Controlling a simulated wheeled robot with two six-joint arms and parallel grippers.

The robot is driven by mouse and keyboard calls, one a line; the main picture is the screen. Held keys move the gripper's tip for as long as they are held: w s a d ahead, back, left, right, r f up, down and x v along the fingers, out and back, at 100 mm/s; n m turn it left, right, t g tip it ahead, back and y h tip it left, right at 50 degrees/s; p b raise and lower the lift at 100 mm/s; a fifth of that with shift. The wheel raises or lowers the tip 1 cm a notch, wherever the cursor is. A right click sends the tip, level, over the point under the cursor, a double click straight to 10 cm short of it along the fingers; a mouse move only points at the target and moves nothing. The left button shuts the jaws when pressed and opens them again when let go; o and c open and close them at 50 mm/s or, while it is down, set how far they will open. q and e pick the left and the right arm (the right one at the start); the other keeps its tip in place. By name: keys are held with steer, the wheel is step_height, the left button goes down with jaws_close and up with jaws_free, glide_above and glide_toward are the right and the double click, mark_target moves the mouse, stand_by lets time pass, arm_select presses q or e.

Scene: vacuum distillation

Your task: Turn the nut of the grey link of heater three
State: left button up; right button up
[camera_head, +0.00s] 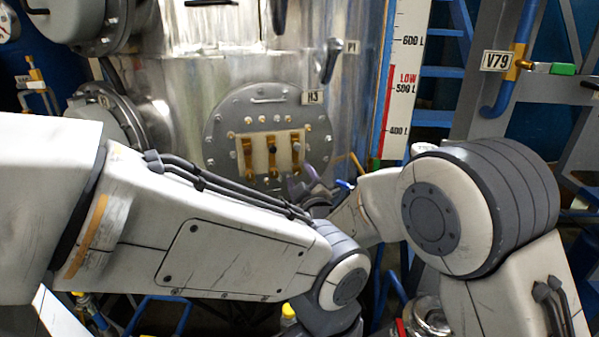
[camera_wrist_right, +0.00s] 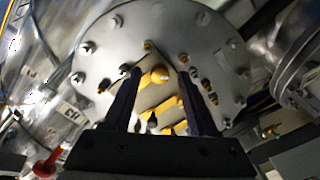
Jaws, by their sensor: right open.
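Heater three is a round grey bolted flange (camera_head: 225,150) labelled H3 (camera_head: 312,97) on the steel vessel. Three brass links stand side by side on a pale plate at its centre. The middle link has a dark grey nut (camera_head: 271,150). My right gripper (camera_head: 310,190) is low and right of the links in the head view, partly hidden by my arms. In the right wrist view my right gripper (camera_wrist_right: 159,76) is open and empty, facing the flange (camera_wrist_right: 115,45). Brass parts (camera_wrist_right: 160,74) show between its fingers; I cannot tell there which is grey. My left gripper is out of view.
A handle labelled P1 (camera_head: 331,60) sticks out above right of the flange. A level scale (camera_head: 405,80) and blue pipework stand at the right. Another flange (camera_head: 108,115) is at the left. In the right wrist view a red-ended part (camera_wrist_right: 48,163) shows low left.

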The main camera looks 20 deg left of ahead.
steer(key=shift+w+a, duration=0.4)
steer(key=shift+w, duration=0.2)
jaws_close()
